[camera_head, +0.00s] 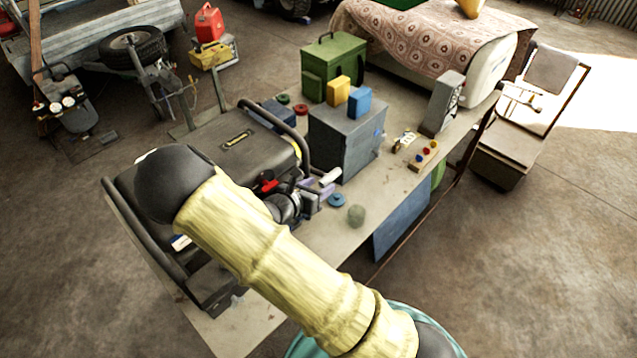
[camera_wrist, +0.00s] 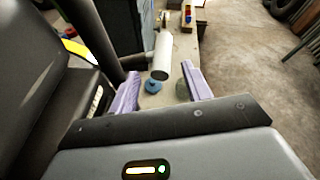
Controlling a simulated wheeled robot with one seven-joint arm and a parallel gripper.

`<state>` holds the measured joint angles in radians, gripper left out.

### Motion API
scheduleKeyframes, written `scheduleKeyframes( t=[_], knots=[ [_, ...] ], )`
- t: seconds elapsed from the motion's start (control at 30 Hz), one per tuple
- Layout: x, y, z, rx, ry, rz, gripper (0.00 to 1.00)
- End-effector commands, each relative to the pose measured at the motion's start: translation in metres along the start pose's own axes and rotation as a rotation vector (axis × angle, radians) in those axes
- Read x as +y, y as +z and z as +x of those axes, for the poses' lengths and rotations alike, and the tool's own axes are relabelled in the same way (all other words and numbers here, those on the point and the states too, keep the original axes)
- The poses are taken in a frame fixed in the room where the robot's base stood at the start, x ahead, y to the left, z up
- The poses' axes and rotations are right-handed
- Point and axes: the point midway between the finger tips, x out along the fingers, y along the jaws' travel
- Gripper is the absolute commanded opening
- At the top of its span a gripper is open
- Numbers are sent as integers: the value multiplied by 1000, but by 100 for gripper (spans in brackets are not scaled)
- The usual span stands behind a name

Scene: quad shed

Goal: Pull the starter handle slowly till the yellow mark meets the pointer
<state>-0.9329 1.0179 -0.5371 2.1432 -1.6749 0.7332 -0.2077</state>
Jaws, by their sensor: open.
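A pale cylinder (camera_head: 330,177), which looks like the starter handle, sticks out beside the black-framed grey machine (camera_head: 238,138) on the bench. In the wrist view the cylinder (camera_wrist: 162,57) shows between and beyond the lilac fingertips, with its round end towards me. My gripper (camera_head: 316,188) is open and empty, its fingers (camera_wrist: 160,74) apart on either side of the cylinder's line; I see no contact. A yellow patch (camera_wrist: 76,48) shows on the machine by its frame; I cannot tell if it is the yellow mark. I cannot make out a pointer or a cord.
A blue-grey box (camera_head: 345,140) with yellow and blue blocks stands close behind the cylinder. A blue ring-like piece (camera_head: 337,200) and a greenish ball (camera_head: 356,214) lie on the bench (camera_head: 385,200) near my fingers. The machine's black tube frame (camera_wrist: 88,30) rises close to my left finger.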

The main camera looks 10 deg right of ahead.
Motion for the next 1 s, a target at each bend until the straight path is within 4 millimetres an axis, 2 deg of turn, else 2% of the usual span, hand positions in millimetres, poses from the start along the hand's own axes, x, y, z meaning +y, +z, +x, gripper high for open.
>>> scheduleKeyframes(
  t=[0.33, 0.37, 0.57, 0.6, 1.0],
  knots=[
    [0, 0, 5, 1, 1, 0, 49],
    [0, 0, 5, 1, 0, 0, 45],
    [0, 0, 5, 1, 0, 0, 6],
    [0, 0, 5, 1, 1, 0, 2],
    [-2, 0, 4, 0, 1, 0, 2]
  ],
)
